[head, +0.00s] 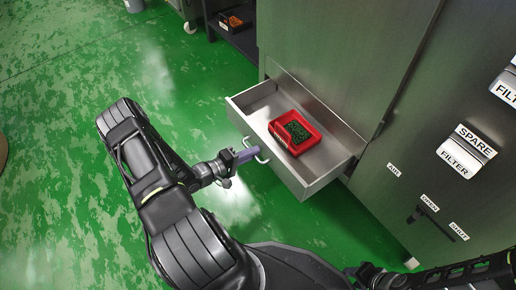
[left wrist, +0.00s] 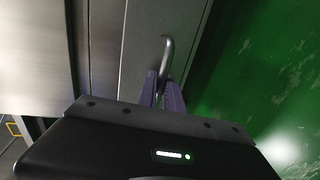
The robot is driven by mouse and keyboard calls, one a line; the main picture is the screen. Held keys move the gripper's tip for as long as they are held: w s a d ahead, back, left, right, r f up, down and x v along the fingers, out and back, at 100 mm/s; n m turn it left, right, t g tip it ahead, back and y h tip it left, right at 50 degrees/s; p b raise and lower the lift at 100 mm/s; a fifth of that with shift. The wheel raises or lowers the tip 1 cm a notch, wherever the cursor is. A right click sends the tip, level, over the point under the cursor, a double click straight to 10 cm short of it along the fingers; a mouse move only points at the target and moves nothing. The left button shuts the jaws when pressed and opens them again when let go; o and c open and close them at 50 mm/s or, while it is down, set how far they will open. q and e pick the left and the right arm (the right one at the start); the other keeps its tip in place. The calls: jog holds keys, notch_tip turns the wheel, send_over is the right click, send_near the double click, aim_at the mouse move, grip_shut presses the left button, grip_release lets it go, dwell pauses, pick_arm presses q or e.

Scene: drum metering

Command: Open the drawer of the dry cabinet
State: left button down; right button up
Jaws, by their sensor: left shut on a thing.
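The drawer (head: 330,157) of the grey metal dry cabinet (head: 340,45) stands pulled out, with its inside showing. A red bin (head: 311,143) with small green pieces sits in it. My left gripper (head: 251,155) is at the drawer front, its purple fingers shut on the drawer handle (head: 264,158). In the left wrist view the fingers (left wrist: 162,88) meet around the lower part of the curved handle (left wrist: 167,52), and the upper part shows beyond them. Part of my right arm shows at the bottom right of the head view; I cannot make out its gripper.
Cabinet fronts with labels and a dark lever (head: 430,213) are to the right of the drawer. A dark shelf unit (head: 238,34) with a small bin stands at the top. The green floor (head: 70,120) left of the drawer is mostly clear.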

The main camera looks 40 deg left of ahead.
pick_arm(q)
jog(key=shift+s+a, duration=0.2)
jog(key=shift+s, duration=0.35)
jog(key=c, duration=1.8)
grip_release()
jog(key=p+v, duration=0.2)
jog(key=v, duration=0.5)
jog(key=shift+s+a+r, duration=0.1)
jog(key=shift+s, duration=0.25)
